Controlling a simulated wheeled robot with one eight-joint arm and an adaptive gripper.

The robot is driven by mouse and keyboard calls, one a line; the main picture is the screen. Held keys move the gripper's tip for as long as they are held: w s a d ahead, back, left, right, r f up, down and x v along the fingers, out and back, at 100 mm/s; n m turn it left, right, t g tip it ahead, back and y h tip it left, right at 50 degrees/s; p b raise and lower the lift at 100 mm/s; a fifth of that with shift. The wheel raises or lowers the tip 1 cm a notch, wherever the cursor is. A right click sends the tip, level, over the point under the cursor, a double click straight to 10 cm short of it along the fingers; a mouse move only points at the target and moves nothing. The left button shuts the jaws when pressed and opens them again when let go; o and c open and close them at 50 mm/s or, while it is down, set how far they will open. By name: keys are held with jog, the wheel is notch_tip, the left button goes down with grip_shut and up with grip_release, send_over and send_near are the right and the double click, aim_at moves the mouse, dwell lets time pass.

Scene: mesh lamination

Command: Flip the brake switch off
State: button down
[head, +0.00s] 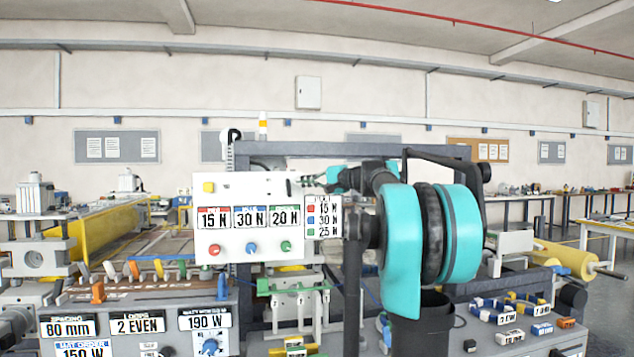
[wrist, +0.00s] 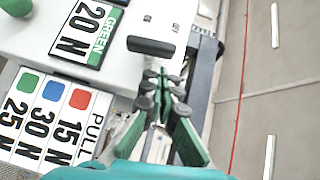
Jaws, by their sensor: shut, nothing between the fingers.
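The brake switch is a black lever (wrist: 150,46) on the white control panel (wrist: 110,25), with small lettering beside it that I cannot read fully. In the head view the dark switch (head: 289,187) shows small near the top right of the panel (head: 255,187). My gripper (wrist: 162,74) is shut and empty, its green fingers together just beside the panel's edge in the wrist view. It is close to the lever but looks apart from it. In the head view my gripper (head: 326,180) is by the panel's upper right corner, partly hidden by my arm.
The panel carries a yellow button (head: 208,187), red, blue and green knobs, and tension labels. A PULL label card (head: 324,217) adjoins its right side. A dark machine frame (head: 290,149) stands behind. A lower console (head: 150,325) with labels is at front left.

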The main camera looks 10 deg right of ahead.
jog(key=shift+a+f, duration=0.1)
jog(key=shift+a, duration=0.55)
jog(key=shift+a+r+n+g+h, duration=0.25)
jog(key=shift+r+n+g+h, duration=0.15)
jog(key=shift+n+h, duration=0.25)
jog(key=n+h, duration=0.1)
jog(key=a+r+n+g+h, duration=0.1)
jog(key=shift+a+h, duration=0.15)
jog(key=shift+h, duration=0.2)
jog(key=a+n+h, duration=0.1)
jog(key=n+h, duration=0.1)
jog(key=shift+a+r+g+h, duration=0.15)
jog(key=shift+g+h, duration=0.15)
jog(key=shift+g, duration=0.1)
jog(key=shift+a+n+h, duration=0.5)
jog(key=shift+n+h, duration=0.15)
jog(key=shift+h, duration=0.45)
jog(key=shift+a, duration=0.5)
jog(key=shift+a+f, duration=0.15)
jog(key=shift+f, duration=0.1)
jog(key=shift+r, duration=0.1)
